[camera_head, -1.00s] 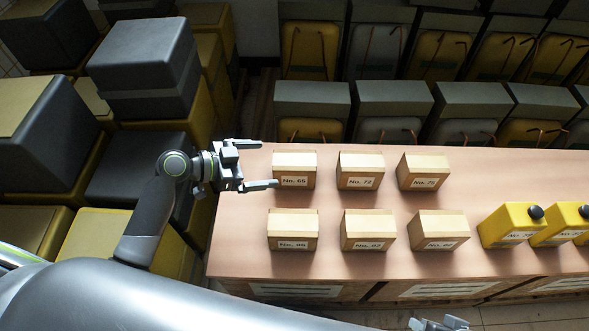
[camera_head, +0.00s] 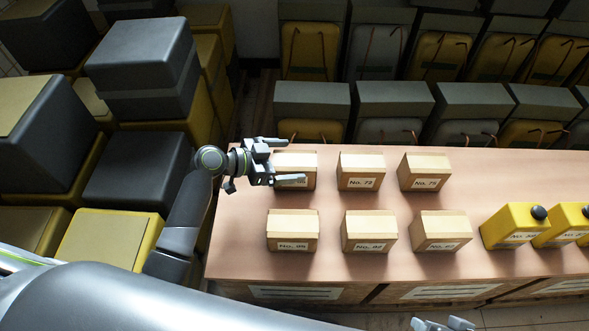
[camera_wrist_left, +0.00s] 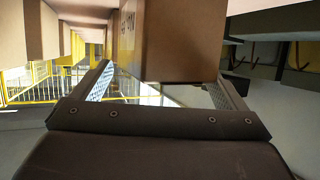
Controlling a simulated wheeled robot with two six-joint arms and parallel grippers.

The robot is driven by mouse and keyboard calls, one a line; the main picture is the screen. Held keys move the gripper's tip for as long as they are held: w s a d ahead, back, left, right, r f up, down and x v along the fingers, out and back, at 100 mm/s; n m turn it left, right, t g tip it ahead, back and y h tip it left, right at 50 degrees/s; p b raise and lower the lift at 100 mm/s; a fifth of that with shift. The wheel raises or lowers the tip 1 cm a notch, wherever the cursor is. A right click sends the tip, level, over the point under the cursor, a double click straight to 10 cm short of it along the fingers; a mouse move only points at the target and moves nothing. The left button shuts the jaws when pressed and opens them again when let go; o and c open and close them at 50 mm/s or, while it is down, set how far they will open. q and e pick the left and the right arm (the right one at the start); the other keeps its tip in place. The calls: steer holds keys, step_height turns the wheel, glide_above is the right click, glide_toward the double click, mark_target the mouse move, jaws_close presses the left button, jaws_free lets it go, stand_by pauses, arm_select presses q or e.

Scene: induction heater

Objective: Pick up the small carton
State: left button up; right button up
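Several small tan cartons stand in two rows on the table. The back-left carton (camera_head: 306,160) has my left gripper (camera_head: 294,161) at its left side, with the fingers spread and reaching around it. In the left wrist view a carton (camera_wrist_left: 185,40) fills the space between the fingers of my left gripper (camera_wrist_left: 165,92); a gap shows at the left finger, and the right finger is close to the carton's edge. The other back-row cartons are No. 72 (camera_head: 361,171) and No. 75 (camera_head: 424,171). My right gripper (camera_head: 440,324) shows only partly at the bottom edge, fingers apart and empty.
Three front-row cartons (camera_head: 292,231) (camera_head: 368,231) (camera_head: 440,231) stand nearer me. Yellow boxes with black knobs (camera_head: 508,224) stand at the right of the table (camera_head: 235,230). Large grey and yellow bins (camera_head: 125,170) crowd the left, and more bins (camera_head: 392,104) line the back.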

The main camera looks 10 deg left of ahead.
arm_select(q)
steer(key=shift+s+f, duration=0.1)
steer(key=c, duration=1.6)
